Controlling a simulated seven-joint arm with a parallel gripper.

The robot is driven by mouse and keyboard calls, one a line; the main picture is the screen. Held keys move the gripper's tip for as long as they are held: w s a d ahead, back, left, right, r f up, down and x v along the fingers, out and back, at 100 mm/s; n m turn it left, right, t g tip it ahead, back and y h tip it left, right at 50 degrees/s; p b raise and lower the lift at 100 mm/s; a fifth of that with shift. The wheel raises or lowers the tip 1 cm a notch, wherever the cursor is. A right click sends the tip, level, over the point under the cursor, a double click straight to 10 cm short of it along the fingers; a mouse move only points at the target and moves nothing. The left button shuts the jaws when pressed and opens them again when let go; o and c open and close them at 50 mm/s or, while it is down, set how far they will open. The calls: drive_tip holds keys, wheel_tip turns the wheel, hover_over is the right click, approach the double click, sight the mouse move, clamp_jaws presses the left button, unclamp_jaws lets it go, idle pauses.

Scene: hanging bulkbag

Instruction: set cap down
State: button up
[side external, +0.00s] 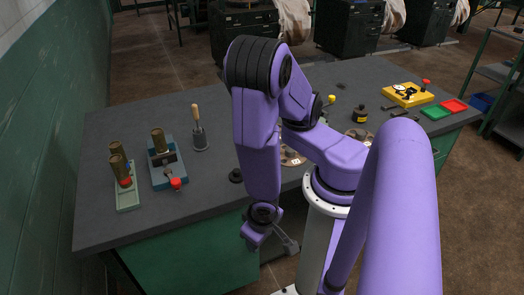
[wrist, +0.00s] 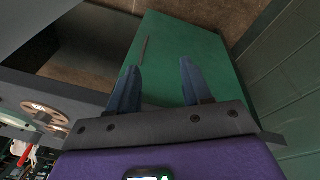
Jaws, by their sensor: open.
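My gripper (side external: 288,243) hangs low, in front of the bench's near side and below the level of its top. In the wrist view my gripper (wrist: 158,72) has its two blue-grey fingers apart, with nothing between them but the green panel behind. A small black round piece (side external: 236,175) lies flat on the bench near its front edge, above and left of my gripper in the side view. I cannot tell whether it is the cap. No other cap can be made out, and my arm hides part of the bench top.
The dark bench top (side external: 215,210) has a green cabinet (side external: 190,262) under it. Left stand a pale green tray (side external: 128,198) with brass cylinders, a blue fixture (side external: 165,165) and a wooden-handled tool (side external: 199,135). Right are a yellow fixture (side external: 407,95), a dark bottle (side external: 360,114) and trays.

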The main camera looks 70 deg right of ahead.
drive_tip(key=s+a+r+n+g+y, duration=0.2)
drive_tip(key=r+n, duration=0.2)
drive_tip(key=r, duration=0.2)
drive_tip(key=s+a+r+n+g+y, duration=0.1)
drive_tip(key=a+r+n+g+y, duration=0.15)
drive_tip(key=r+n, duration=0.35)
drive_tip(key=w+d+r+n+t+h, duration=0.1)
drive_tip(key=w+d+r+n, duration=0.1)
drive_tip(key=d+r, duration=0.3)
drive_tip(key=w+d+r+n+t+h, duration=0.1)
drive_tip(key=w+d+r+n+t, duration=0.1)
drive_tip(key=d+r+n, duration=0.2)
wheel_tip(320, 180, up, 2)
drive_tip(key=shift+d+r, duration=0.1)
drive_tip(key=shift+d, duration=0.25)
